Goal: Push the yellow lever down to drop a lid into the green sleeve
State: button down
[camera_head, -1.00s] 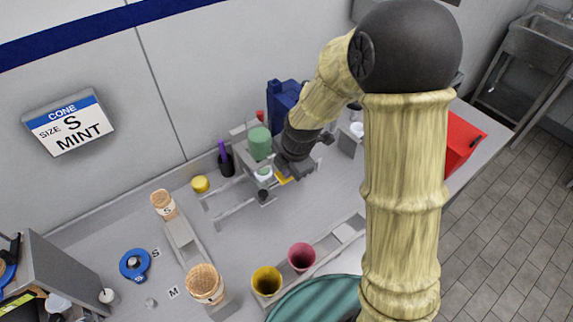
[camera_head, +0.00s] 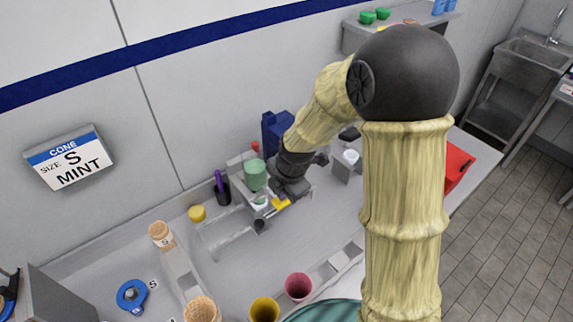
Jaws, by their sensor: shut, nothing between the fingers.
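The yellow lever (camera_head: 281,203) shows at the front right of a grey dispenser stand in the head view, partly hidden by my gripper. A green sleeve-like cylinder (camera_head: 255,175) stands on the upper part of this stand. A small white piece, perhaps a lid (camera_head: 259,201), shows below the cylinder, left of the lever. My gripper (camera_head: 297,192) is shut and empty, right beside and just above the lever. I cannot tell whether it touches the lever. The fingertips are dark and small in the view.
A dark cup with a purple item (camera_head: 222,188) and a yellow cup (camera_head: 197,213) stand left of the stand. A blue box (camera_head: 277,133) is behind it. Cones stand in a holder (camera_head: 178,265) at left. A pink cup (camera_head: 298,286) and another yellow cup (camera_head: 264,309) are in front.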

jog(key=shift+p+v, duration=0.45)
jog(key=shift+v, duration=0.5)
jog(key=shift+w+d+r+b, duration=0.1)
jog(key=shift+w+r+b, duration=0.05)
jog(key=shift+r+b, duration=0.2)
jog(key=a+b+v, duration=0.1)
jog(key=v, duration=0.8)
jog(key=shift+w, duration=0.2)
jog(key=shift+d, duration=0.2)
jog(key=s+d+f+m, duration=0.3)
jog(key=s+d+m, duration=0.2)
jog(key=m, duration=0.7)
jog(key=s+d+f+m+h, duration=0.1)
jog(key=s+d+f+m, duration=0.2)
jog(key=m, duration=0.9)
jog(key=s+d, duration=0.3)
jog(key=d, duration=0.1)
jog(key=shift+f+m+h, duration=0.3)
jog(key=shift+m, duration=0.1)
